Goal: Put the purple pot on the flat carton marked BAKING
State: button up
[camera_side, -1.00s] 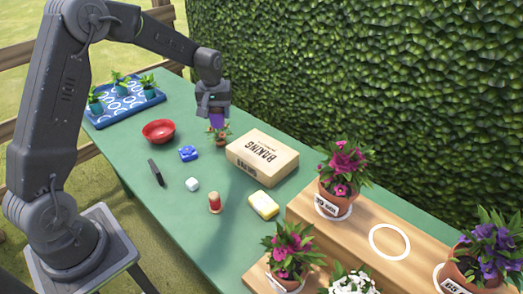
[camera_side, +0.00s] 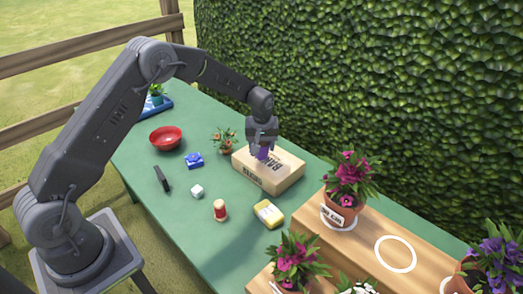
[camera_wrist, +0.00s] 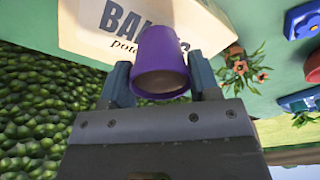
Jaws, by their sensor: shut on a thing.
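The flat carton (camera_side: 285,182) marked BAKING lies on the green table, near the hedge. My gripper (camera_side: 263,147) is shut on the purple pot (camera_side: 263,154) and holds it over the carton's top. In the wrist view the purple pot (camera_wrist: 161,55) sits between both fingers of my gripper (camera_wrist: 162,85), with one round end toward the camera. The carton (camera_wrist: 80,35) shows behind it. I cannot tell whether the pot touches the carton.
A small orange-flowered plant (camera_side: 225,142) stands left of the carton. A wooden stand (camera_side: 340,248) with potted flowers is at right.

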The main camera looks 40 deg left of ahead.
jog(key=shift+f, duration=1.2)
jog(key=shift+f, duration=0.15)
jog(key=o, duration=0.9)
jog(key=shift+o, duration=0.2)
